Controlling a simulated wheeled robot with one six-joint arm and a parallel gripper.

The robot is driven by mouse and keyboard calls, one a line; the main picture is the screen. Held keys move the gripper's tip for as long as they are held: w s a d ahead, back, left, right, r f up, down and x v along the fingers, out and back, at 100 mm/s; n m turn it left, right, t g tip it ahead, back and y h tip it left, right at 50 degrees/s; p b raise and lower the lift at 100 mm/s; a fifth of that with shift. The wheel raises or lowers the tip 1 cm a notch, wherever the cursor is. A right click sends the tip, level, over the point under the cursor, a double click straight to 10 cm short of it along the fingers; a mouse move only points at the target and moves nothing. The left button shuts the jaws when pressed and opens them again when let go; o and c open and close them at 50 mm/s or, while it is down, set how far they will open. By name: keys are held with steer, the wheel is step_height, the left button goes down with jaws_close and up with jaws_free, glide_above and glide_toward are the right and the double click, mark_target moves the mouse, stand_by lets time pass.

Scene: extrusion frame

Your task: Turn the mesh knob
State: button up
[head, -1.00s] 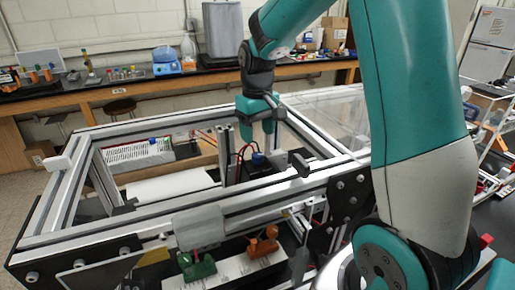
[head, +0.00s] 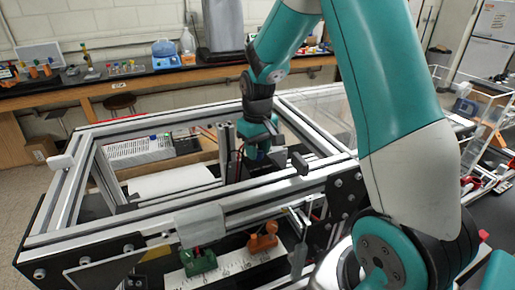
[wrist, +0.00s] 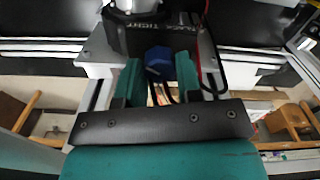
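The knob (wrist: 158,61) is a small blue block in the upper middle of the wrist view, on the front of a dark unit (wrist: 150,36) with partly readable "TIGHT" lettering. My gripper (wrist: 159,72) is open, with one teal finger on each side of the knob. The gap looks narrow, and I cannot tell whether either finger touches the knob. In the head view my gripper (head: 262,150) points down inside the aluminium extrusion frame (head: 120,222), and the knob is mostly hidden there by the gripper and frame parts.
Red and black cables (wrist: 210,65) run close to the right finger. Frame rails surround the arm on all sides. A green clamp (head: 198,262) and an orange clamp (head: 262,238) stand at the front below the near rail. A white sheet (head: 165,187) lies inside the frame.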

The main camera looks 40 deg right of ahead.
steer(key=shift+m, duration=3)
steer(key=shift+w, duration=0.1)
steer(key=o, duration=0.9)
steer(key=shift+o, duration=0.2)
steer(key=shift+r, duration=0.1)
step_height(320, 180, up, 17)
steer(key=b, duration=0.3)
steer(key=shift+r, duration=0.15)
